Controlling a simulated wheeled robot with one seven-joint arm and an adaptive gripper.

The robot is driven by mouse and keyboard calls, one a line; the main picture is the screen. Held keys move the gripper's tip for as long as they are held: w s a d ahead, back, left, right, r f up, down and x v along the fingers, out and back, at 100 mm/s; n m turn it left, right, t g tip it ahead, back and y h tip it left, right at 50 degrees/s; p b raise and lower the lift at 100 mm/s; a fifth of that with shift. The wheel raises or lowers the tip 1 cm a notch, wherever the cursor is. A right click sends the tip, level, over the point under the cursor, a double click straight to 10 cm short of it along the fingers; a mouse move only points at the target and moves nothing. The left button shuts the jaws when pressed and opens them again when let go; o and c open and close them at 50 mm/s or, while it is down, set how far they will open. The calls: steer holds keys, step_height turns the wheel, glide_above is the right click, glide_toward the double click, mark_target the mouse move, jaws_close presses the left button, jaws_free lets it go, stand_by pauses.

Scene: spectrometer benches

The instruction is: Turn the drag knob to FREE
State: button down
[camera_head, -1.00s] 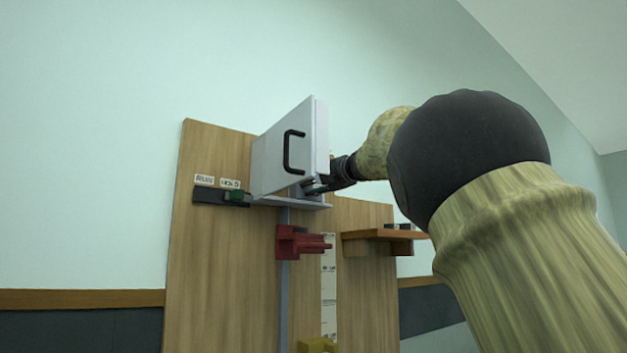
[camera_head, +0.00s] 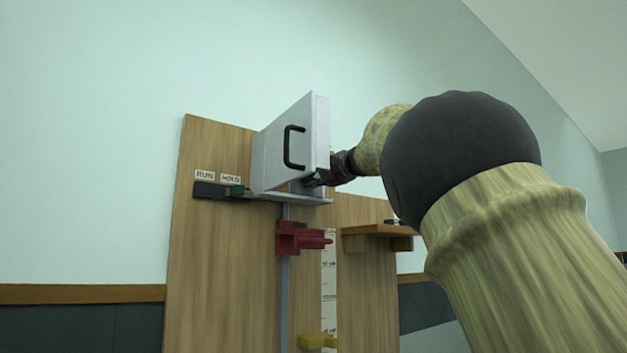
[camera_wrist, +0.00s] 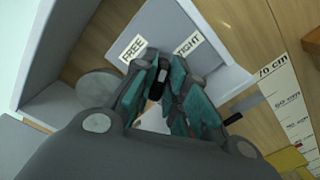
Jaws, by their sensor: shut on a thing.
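The drag knob (camera_wrist: 156,90) shows as a small dark piece between my fingers in the wrist view. The FREE label (camera_wrist: 133,48) is to its upper left and the TIGHT label (camera_wrist: 189,45) to its upper right, on a light grey plate. My gripper (camera_wrist: 164,74), with teal finger pads, is shut on the knob. The fingers hide most of the knob, so its exact pointing direction is unclear. In the head view my gripper (camera_head: 316,182) is at the lower right of the white housing (camera_head: 279,135), and the knob is hidden.
The housing's open panel with a black handle (camera_head: 293,147) stands left of my gripper. Below are a red clamp (camera_head: 301,238), a yellow block (camera_head: 317,342), a scale strip (camera_head: 329,280) and a small wooden shelf (camera_head: 378,231).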

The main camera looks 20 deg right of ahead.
steer(key=n+b, duration=0.3)
steer(key=n, duration=0.3)
steer(key=shift+f+n, duration=0.1)
steer(key=shift+n, duration=0.2)
steer(key=n+b, duration=0.3)
steer(key=n, duration=0.2)
steer(key=shift+a+n, duration=0.15)
steer(key=shift+n, duration=0.15)
steer(key=shift+r, duration=0.2)
steer(key=c, duration=1.4)
jaws_free()
steer(key=shift+c, duration=0.2)
steer(key=shift+s, duration=0.15)
steer(key=v, duration=1.1)
steer(key=shift+s+d, duration=0.2)
steer(key=shift+s, duration=0.15)
